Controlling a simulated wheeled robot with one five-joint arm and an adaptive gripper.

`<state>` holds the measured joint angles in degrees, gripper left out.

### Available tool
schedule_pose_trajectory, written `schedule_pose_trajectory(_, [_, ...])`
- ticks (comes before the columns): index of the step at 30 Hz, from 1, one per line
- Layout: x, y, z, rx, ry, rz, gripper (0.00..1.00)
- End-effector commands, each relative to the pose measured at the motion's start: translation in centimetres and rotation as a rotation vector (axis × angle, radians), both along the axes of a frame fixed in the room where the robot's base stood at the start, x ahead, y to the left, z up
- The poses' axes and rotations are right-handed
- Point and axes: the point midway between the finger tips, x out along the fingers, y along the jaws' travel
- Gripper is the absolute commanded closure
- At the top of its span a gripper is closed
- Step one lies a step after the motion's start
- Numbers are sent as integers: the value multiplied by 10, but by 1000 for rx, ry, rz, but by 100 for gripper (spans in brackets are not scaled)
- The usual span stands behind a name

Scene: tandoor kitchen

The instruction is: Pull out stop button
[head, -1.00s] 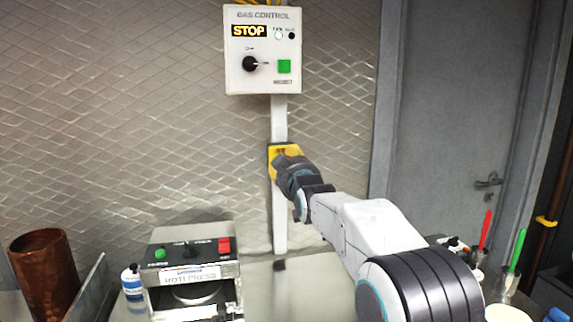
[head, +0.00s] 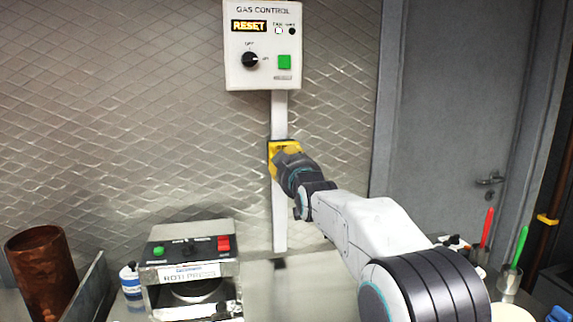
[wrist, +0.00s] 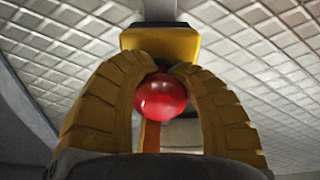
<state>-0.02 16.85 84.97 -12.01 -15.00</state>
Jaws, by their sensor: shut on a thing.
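The stop button is a round red knob (wrist: 161,97) on a yellow box, seen close up in the wrist view. The yellow box (head: 272,151) is fixed to a pale vertical post below the gas control panel; it also shows in the wrist view (wrist: 160,39). My gripper (wrist: 163,72) is shut on the red knob, with its two ribbed yellow fingers curved around either side. In the head view my gripper (head: 287,158) covers the knob. The gas control panel (head: 262,76) has a lit display reading RESET, a black rotary knob and a green button.
A roti press (head: 190,270) stands on the counter below, left of my arm. A copper pot (head: 42,270) is at far left. Cups with red- and green-handled tools (head: 508,278) stand at right. A grey door (head: 455,120) is behind my arm.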

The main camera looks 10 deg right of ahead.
Motion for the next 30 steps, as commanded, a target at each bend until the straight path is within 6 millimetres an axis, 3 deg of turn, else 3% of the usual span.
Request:
schedule_pose_trajectory(4, [-11, 0, -3, 0, 0, 1, 100])
schedule_pose_trajectory(12, [-12, 0, -4, 0, 10, 0, 100])
schedule_pose_trajectory(13, [-12, 0, -4, 0, 11, 0, 69])
schedule_pose_trajectory(24, [-11, 0, -2, 0, 6, 0, 36])
schedule_pose_trajectory(30, [-11, 0, -2, 0, 4, 0, 35])
